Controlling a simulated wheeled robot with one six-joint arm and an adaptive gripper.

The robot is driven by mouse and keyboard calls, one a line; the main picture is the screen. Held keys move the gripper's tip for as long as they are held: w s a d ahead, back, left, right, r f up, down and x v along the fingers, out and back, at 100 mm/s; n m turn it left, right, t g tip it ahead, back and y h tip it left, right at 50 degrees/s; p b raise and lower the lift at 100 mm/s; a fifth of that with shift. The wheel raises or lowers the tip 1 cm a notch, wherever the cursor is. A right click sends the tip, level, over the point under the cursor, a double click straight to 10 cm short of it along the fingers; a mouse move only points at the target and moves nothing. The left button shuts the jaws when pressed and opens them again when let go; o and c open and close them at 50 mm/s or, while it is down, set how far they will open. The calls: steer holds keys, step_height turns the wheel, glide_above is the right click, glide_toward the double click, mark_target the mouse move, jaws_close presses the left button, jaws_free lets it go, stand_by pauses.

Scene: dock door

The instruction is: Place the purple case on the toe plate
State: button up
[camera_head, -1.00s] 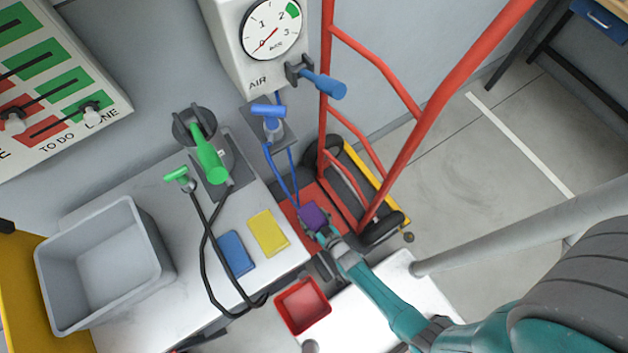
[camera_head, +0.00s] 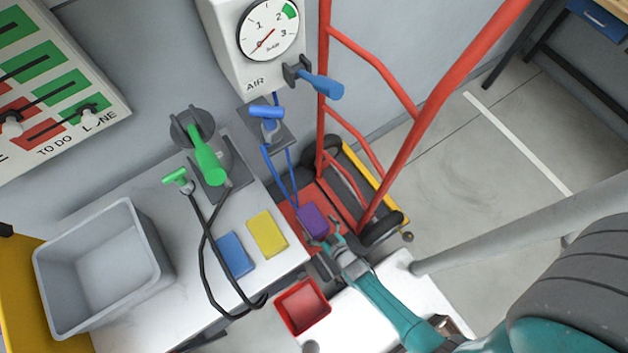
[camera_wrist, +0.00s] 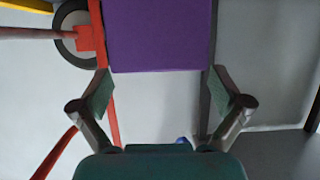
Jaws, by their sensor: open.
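The purple case (camera_head: 312,221) rests on the red toe plate (camera_head: 337,211) of the hand truck, near its left side. In the wrist view the purple case (camera_wrist: 160,35) fills the top middle, just beyond my fingertips. My gripper (camera_head: 331,239) is open and empty, close to the near edge of the case. In the wrist view my gripper (camera_wrist: 160,92) has its two fingers spread wide, with a gap between them and the case. The underside of the case is hidden.
The red hand truck frame (camera_head: 446,93) rises right of the case. Blue hoses (camera_head: 280,178) hang just left of it. A blue case (camera_head: 235,254) and a yellow case (camera_head: 267,234) lie on the white bench beside a grey bin (camera_head: 104,266). A red tray (camera_head: 302,306) is below my gripper.

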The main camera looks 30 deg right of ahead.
steer(key=v, duration=0.8)
steer(key=shift+s+r, duration=0.15)
steer(key=s+r, duration=0.4)
steer(key=r, duration=0.9)
steer(key=s+r, duration=0.5)
steer(key=r, duration=0.9)
steer(key=s+r+t, duration=0.1)
steer(key=s+r, duration=0.3)
steer(key=r, duration=1)
steer(key=shift+s+r, duration=0.1)
steer(key=shift+s, duration=0.05)
